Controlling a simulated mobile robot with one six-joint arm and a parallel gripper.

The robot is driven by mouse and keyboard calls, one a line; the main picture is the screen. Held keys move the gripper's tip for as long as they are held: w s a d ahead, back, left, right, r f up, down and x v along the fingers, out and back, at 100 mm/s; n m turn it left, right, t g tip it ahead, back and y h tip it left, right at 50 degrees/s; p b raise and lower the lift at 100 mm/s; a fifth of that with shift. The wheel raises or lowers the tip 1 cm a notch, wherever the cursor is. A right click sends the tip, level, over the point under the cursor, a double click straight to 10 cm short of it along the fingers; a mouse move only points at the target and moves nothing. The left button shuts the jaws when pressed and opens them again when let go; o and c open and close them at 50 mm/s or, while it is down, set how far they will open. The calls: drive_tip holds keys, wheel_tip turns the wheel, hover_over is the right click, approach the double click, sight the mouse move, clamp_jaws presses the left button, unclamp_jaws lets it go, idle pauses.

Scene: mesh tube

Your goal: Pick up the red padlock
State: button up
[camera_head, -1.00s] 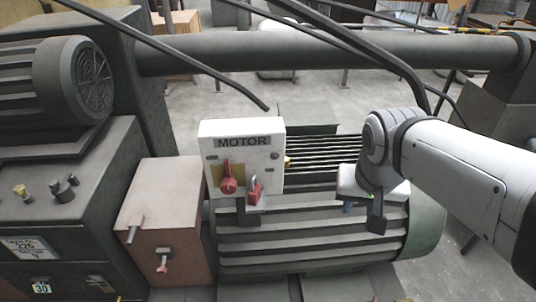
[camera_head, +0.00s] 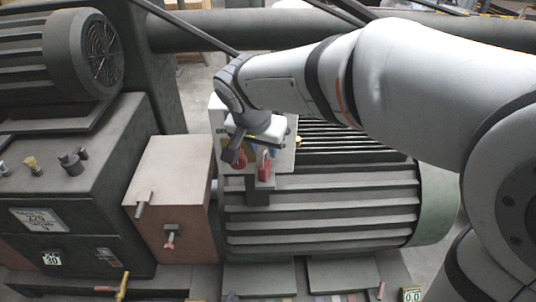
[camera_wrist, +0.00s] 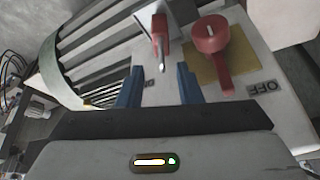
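The red padlock (camera_head: 264,166) sits on a small bracket at the front of the white MOTOR switch box. In the wrist view the padlock (camera_wrist: 157,28) lies ahead of the fingertips, roughly in line with the gap between them, with its metal shackle towards me. My gripper (camera_wrist: 158,80) is open, its two blue fingers apart with nothing between them. In the head view my gripper (camera_head: 252,146) is in front of the box, just above and left of the padlock, and hides part of the box.
A red rotary knob (camera_wrist: 212,40) on a yellow plate is close beside the padlock. The ribbed motor (camera_head: 320,210) lies behind and below. A pinkish box (camera_head: 168,195) with levers stands at the left. A large pipe (camera_head: 200,32) runs across the back.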

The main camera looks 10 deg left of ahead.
sight(264, 152)
drive_tip(key=x, duration=0.3)
drive_tip(key=shift+w+a+f, duration=0.1)
drive_tip(key=shift+w+f, duration=0.1)
clamp_jaws()
idle(0.4)
